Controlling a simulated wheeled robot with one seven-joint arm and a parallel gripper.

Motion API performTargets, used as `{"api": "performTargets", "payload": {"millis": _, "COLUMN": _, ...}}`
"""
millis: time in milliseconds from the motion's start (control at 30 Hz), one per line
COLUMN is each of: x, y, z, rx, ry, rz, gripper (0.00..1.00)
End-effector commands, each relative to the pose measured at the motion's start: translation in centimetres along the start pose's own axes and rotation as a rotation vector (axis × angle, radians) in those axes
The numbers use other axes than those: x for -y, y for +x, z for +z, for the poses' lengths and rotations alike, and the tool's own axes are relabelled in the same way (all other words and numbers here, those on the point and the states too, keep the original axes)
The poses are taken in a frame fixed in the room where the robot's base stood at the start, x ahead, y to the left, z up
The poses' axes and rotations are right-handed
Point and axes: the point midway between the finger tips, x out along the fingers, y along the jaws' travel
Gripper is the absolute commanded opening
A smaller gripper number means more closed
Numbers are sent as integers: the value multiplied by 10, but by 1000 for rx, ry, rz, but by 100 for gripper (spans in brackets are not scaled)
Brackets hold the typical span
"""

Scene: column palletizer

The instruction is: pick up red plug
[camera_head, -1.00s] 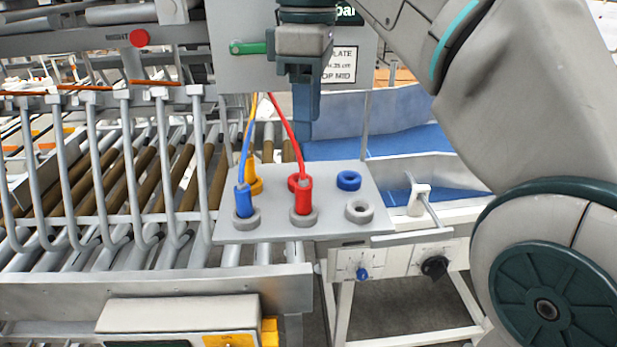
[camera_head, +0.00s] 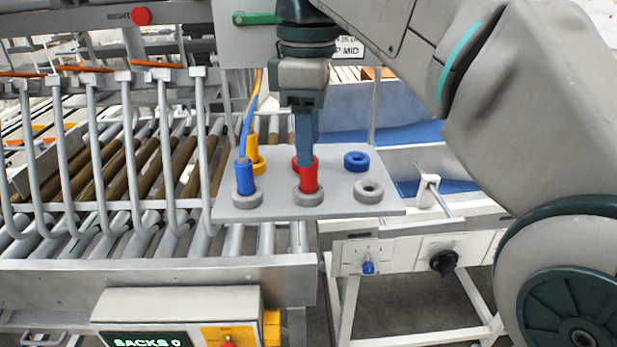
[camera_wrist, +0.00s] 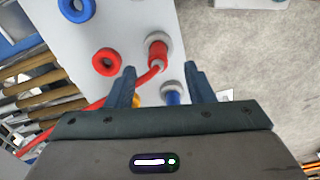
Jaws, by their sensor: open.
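The red plug (camera_head: 309,182) stands upright in a grey ring socket (camera_head: 308,197) at the front middle of the grey panel (camera_head: 285,206). In the wrist view the red plug (camera_wrist: 157,54) lies ahead of the fingertips, with its red cable trailing to the lower left. My gripper (camera_head: 307,160) points down just over the plug in the head view and hides its cable there. In the wrist view my gripper (camera_wrist: 158,72) has its two blue fingers apart, one on each side of the cable end, with nothing between them gripped.
The blue plug (camera_head: 245,178) stands left of the red one, and the yellow plug (camera_head: 252,150) stands behind it. A red ring (camera_wrist: 106,62), a blue ring (camera_head: 357,161) and an empty grey ring (camera_head: 368,190) are also on the panel. Rollers and grey bars lie left.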

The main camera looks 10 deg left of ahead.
Motion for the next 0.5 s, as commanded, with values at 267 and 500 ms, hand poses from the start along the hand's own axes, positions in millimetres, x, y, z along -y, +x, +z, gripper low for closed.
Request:
{"api": "performTargets", "payload": {"millis": 267, "x": -2, "y": 34, "z": 0, "rx": 1, "ry": -2, "rz": -2, "gripper": 48}}
{"api": "performTargets", "payload": {"millis": 500, "x": -3, "y": 48, "z": 0, "rx": -1, "ry": 0, "rz": 0, "gripper": 48}}
